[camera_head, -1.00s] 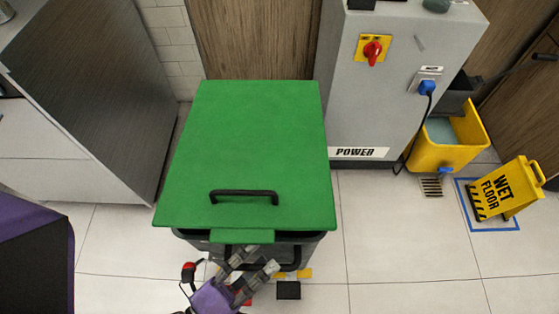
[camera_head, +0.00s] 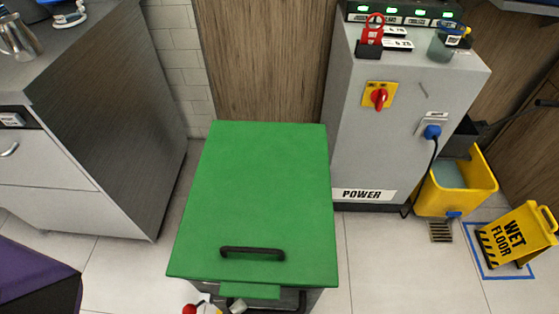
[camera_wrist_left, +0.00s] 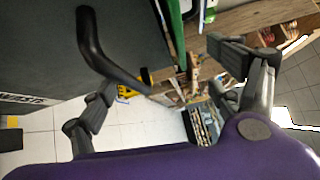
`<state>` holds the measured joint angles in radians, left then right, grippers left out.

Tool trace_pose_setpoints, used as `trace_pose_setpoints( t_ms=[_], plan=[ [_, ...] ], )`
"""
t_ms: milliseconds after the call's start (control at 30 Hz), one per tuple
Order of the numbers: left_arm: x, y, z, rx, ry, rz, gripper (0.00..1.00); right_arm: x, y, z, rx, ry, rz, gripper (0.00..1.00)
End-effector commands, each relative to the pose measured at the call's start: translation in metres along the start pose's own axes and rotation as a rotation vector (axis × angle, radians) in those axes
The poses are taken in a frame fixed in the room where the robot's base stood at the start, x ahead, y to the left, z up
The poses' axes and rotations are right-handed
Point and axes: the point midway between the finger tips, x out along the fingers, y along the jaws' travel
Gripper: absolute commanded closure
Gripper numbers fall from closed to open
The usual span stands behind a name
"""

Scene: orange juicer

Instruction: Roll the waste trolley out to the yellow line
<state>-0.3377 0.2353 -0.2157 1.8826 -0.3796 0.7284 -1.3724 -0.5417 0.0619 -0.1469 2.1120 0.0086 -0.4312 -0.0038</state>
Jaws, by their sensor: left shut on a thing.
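The waste trolley has a green lid (camera_head: 255,190) with a black lid handle (camera_head: 252,253). It stands in the middle of the head view, its dark body mostly hidden under the lid. In the left wrist view the gripper (camera_wrist_left: 170,85) shows two fingers, with the trolley's black bar handle (camera_wrist_left: 105,50) by the left finger. It is shut on that handle, though the contact is not clear. My right gripper is not in view. No yellow line can be made out in the head view.
A grey power cabinet (camera_head: 400,110) stands right of the trolley, beyond a floor gap. A steel counter unit (camera_head: 110,120) stands left. A yellow mop bucket (camera_head: 450,190) and a wet floor sign (camera_head: 516,236) are at the right. Tiled floor (camera_head: 400,270) is clear at the lower right.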

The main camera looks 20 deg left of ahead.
Motion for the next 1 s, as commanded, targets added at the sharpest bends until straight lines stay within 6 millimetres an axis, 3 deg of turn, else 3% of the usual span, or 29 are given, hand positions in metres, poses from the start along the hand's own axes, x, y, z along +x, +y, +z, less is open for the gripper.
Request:
trace_pose_setpoints(
  t_ms=[33, 133, 233, 600, 1000],
  plan=[
    [-0.003, -0.011, 0.001, 0.003, -0.001, -0.03, 0.37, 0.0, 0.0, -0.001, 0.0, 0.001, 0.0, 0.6],
    [-0.009, -0.01, 0.001, 0.004, -0.001, -0.031, 0.43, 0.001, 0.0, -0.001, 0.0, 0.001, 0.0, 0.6],
    [-0.016, -0.009, 0.001, 0.004, -0.001, -0.03, 0.67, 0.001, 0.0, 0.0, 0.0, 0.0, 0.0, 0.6],
    [-0.04, -0.003, 0.0, 0.001, 0.001, -0.023, 0.67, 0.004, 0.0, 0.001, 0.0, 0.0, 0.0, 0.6],
    [-0.043, -0.003, 0.0, 0.001, 0.001, -0.024, 0.67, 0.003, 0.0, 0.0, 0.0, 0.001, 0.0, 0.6]
  ],
)
